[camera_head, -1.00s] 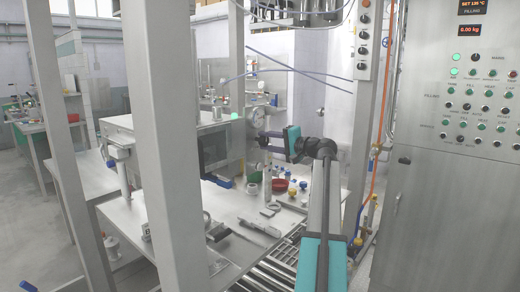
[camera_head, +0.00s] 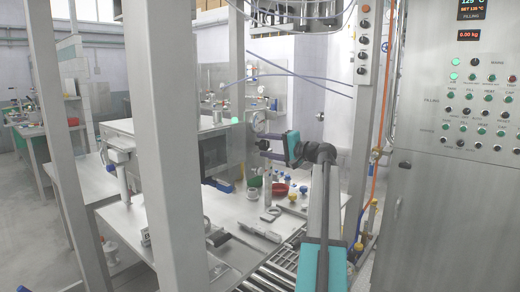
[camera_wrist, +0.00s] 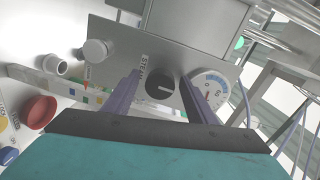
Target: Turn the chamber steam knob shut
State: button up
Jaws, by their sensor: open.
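In the wrist view the dark round steam knob (camera_wrist: 163,88) sits on a grey metal panel (camera_wrist: 118,40) with the label STEAM beside it. A pale line crosses the knob's face. My gripper (camera_wrist: 160,84) is open, with one finger on each side of the knob in the picture. I cannot tell whether either finger touches it. A round dial gauge (camera_wrist: 212,88) with a red needle is just right of the right finger. In the head view the gauge (camera_head: 258,122) shows above my gripper (camera_head: 264,145), while the knob cannot be made out.
A white round knob (camera_wrist: 95,50) is on the same panel. A red bowl (camera_wrist: 38,112) lies on the steel table (camera_head: 225,203), along with small bottles and tools. A metal post (camera_head: 170,150) stands left, and a control cabinet (camera_head: 450,200) stands right.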

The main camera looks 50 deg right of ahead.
jog(key=s+d, duration=0.1)
jog(key=s, duration=1.2)
jog(key=shift+s+r, duration=0.35)
jog(key=shift+r, duration=0.1)
jog(key=shift+d, duration=0.1)
